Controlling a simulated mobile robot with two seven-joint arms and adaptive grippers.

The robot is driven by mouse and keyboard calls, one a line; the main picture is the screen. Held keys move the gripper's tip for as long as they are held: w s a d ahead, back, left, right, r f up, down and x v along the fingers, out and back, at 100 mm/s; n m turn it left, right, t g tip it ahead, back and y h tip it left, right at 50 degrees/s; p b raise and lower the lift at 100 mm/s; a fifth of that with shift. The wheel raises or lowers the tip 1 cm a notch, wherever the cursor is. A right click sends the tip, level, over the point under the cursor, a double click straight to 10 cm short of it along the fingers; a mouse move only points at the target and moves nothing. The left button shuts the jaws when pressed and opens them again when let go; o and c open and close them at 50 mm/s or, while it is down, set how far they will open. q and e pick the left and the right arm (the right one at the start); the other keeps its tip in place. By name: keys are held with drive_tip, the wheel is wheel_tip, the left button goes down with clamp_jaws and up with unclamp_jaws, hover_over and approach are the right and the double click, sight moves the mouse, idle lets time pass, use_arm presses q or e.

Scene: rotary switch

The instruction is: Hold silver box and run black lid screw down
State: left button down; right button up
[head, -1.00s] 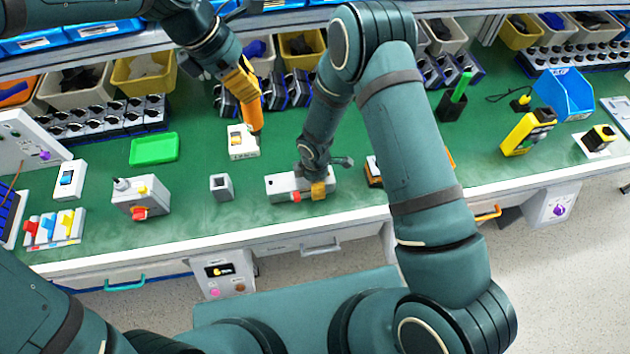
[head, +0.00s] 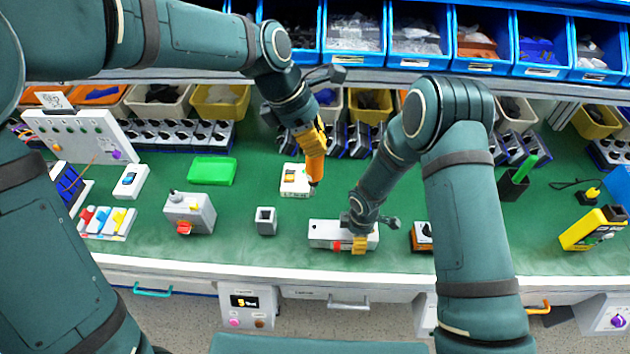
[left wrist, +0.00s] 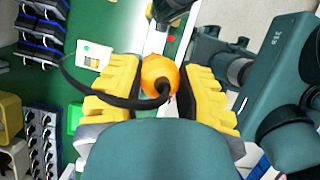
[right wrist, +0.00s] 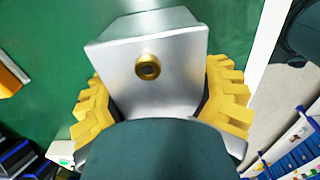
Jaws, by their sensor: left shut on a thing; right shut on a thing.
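The silver box (head: 326,231) lies near the front edge of the green bench, with a red part on its front. My right gripper (head: 359,243) is shut on its right part. In the right wrist view the silver box (right wrist: 158,80) sits between the yellow fingers, with a brass ring fitting on the facing end. My left gripper (head: 312,138) is shut on an orange screwdriver (head: 316,168), held tip down behind the box and apart from it. In the left wrist view the screwdriver's orange end (left wrist: 160,74) shows with its black cord. I cannot make out the black lid or its screw.
A white switch box (head: 295,181) stands just left of the screwdriver tip. A small grey open box (head: 265,221) and a grey box with a red knob (head: 189,213) stand left of the silver box. A green tray (head: 212,170) lies behind them. Bins line the back.

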sight(313, 181)
use_arm(q)
wheel_tip(313, 181, down, 13)
drive_tip(key=shift+a, duration=0.15)
idle(0.4)
drive_tip(key=c, duration=1.3)
unclamp_jaws()
drive_tip(key=shift+s, duration=0.1)
clamp_jaws()
use_arm(e)
drive_tip(key=o, duration=0.7)
drive_tip(key=c, duration=0.7)
